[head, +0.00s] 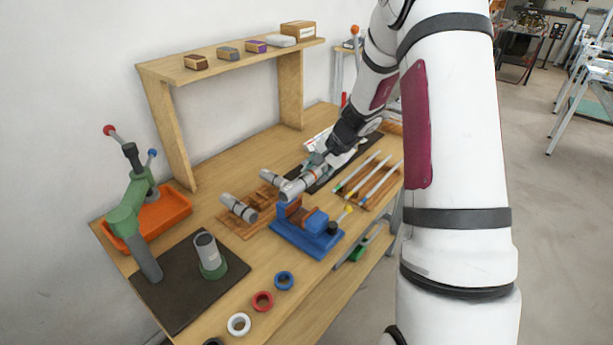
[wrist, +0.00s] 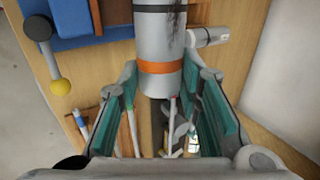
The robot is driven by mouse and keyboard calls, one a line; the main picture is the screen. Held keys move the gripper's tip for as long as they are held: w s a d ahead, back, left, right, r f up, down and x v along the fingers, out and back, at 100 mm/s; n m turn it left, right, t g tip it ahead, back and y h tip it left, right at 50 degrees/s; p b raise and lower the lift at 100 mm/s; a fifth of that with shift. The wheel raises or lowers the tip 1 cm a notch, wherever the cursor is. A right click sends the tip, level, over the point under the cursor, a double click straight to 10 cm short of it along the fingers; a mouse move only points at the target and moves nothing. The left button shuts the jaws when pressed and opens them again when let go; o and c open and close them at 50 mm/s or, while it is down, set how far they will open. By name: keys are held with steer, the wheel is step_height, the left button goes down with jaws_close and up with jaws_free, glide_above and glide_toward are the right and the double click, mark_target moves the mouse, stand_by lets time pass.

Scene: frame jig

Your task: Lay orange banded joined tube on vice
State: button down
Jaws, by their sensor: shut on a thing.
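The orange banded joined tube (head: 297,187) is grey, with dark bands and an orange band near its gripped end. My gripper (head: 319,166) is shut on that end. In the wrist view the tube (wrist: 159,35) runs forward from between the teal finger pads of my gripper (wrist: 160,75). The blue vice (head: 306,232) stands at the bench's front edge, with brownish jaw faces. In the head view the tube's far end appears just behind and above the jaws; contact cannot be told. The vice (wrist: 75,22) shows at the wrist view's upper left, beside the tube.
A wooden rack (head: 232,222) with grey tube pieces lies left of the vice. A rack of thin rods (head: 370,180) lies right. A green press (head: 130,215), a dark mat (head: 180,300) and coloured rings (head: 262,301) occupy the left and front. A shelf (head: 230,62) stands behind.

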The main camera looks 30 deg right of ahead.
steer(key=shift+w+f+b, duration=0.15)
steer(key=shift+f+b, duration=2.15)
steer(key=shift+f, duration=2.4)
steer(key=shift+s+a+f+b, duration=0.1)
steer(key=shift+s+f+b, duration=0.2)
steer(key=shift+f, duration=0.1)
steer(key=shift+s+f, duration=0.1)
steer(key=shift+f, duration=0.05)
steer(key=c, duration=1.2)
jaws_free()
steer(key=shift+o, duration=0.7)
steer(key=shift+w, duration=0.2)
steer(key=shift+r, duration=0.35)
steer(key=v, duration=1.1)
steer(key=shift+s+r, duration=0.2)
steer(key=shift+s, duration=0.05)
